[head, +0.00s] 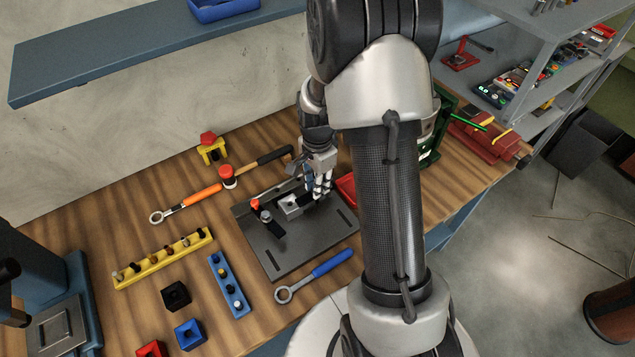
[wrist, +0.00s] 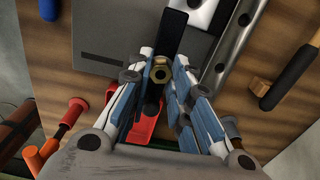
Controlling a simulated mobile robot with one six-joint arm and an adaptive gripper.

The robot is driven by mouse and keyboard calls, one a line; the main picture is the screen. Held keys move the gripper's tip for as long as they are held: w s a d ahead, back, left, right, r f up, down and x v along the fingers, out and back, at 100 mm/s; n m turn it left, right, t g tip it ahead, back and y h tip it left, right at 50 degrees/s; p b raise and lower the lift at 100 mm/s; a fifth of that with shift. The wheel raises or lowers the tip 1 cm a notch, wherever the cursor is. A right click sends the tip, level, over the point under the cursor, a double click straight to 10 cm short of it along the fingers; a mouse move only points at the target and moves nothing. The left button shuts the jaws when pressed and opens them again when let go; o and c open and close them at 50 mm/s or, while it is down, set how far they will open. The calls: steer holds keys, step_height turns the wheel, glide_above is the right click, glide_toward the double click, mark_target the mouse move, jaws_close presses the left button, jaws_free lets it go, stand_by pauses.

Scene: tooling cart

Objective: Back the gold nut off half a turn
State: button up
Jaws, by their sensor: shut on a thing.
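The gold nut (wrist: 160,73) shows in the wrist view as a brass ring with a dark centre, between the fingertips of my gripper (wrist: 159,82). The fingers are closed in on it from both sides. In the head view my gripper (head: 319,190) points down over the right part of a dark grey fixture plate (head: 293,247); the nut is hidden there behind the fingers. A black bar (wrist: 169,34) lies just beyond the nut in the wrist view. How far the nut is turned cannot be told.
A light metal block (head: 289,206) and an orange-topped clamp (head: 256,205) sit on the plate. A red tray (head: 346,187) is close beside my gripper. A blue-handled wrench (head: 326,266) lies in front, an orange-handled one (head: 196,198) to the left. A yellow rack (head: 160,261) stands further left.

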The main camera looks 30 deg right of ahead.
jaws_close()
steer(key=n, duration=0.4)
steer(key=shift+n, duration=0.4)
steer(key=o, duration=0.6)
jaws_free()
step_height(320, 180, up, 12)
steer(key=shift+r, duration=0.1)
